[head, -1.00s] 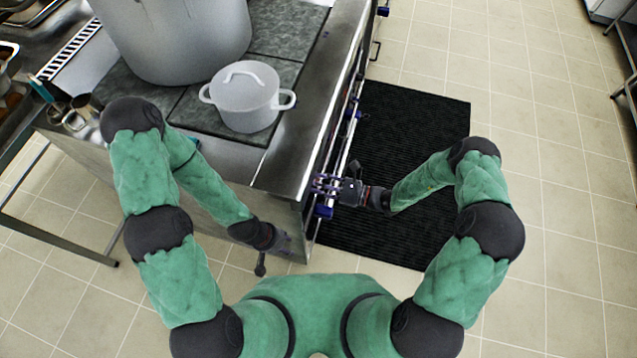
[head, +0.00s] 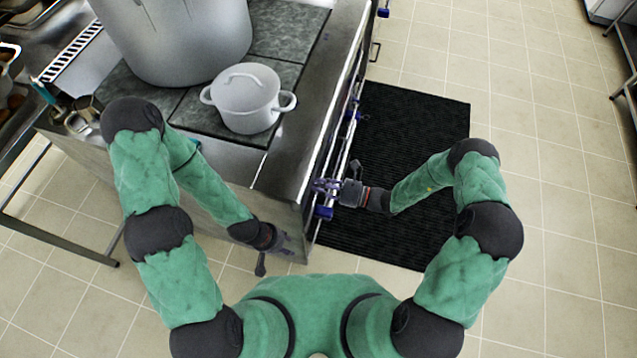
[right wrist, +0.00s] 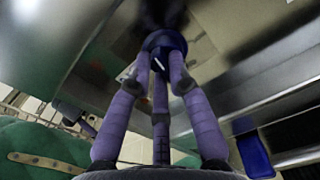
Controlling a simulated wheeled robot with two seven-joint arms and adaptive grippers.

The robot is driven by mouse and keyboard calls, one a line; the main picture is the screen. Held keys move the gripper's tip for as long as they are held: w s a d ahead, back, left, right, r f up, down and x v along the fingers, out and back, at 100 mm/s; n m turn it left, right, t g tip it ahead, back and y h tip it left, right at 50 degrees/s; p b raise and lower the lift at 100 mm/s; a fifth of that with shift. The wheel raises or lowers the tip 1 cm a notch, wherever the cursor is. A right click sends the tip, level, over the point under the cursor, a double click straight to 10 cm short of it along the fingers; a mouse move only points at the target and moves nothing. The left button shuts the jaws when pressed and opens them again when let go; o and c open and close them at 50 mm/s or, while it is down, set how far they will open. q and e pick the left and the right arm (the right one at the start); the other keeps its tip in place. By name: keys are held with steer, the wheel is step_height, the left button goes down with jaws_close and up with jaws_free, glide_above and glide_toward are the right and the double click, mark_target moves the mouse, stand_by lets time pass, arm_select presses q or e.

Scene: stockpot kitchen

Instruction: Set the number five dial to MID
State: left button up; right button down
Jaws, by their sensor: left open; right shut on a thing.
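My right gripper (head: 322,187) is at the front face of the stove, near its close corner. In the right wrist view its purple fingers (right wrist: 160,88) are closed around a dark blue dial (right wrist: 164,42) with a short white pointer mark. The dial's number and setting labels cannot be read, so I cannot tell from the pictures which number it is. In the head view the fingers mostly hide this dial. My left gripper (head: 284,243) is open and empty beside the stove's near side panel, low and away from the dials.
The stove top (head: 310,115) holds a large stockpot (head: 180,35) and a small lidded white pot (head: 248,98). Other blue parts (head: 323,212) show along the stove front, one close to my right gripper. A black mat (head: 420,130) lies on the open tiled floor.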

steer(key=shift+w+d+f+m+p, duration=0.15)
steer(key=shift+m+p, duration=0.25)
steer(key=shift+m, duration=4.65)
steer(key=shift+w+a+f+m+p, duration=0.15)
steer(key=shift+m+p, duration=0.25)
steer(key=shift+m, duration=4.7)
steer(key=shift+w+d+f+m+p, duration=0.15)
steer(key=shift+m+p, duration=0.25)
steer(key=shift+m, duration=4.65)
steer(key=c, duration=1.2)
jaws_free()
steer(key=shift+o, duration=0.2)
steer(key=shift+r, duration=0.1)
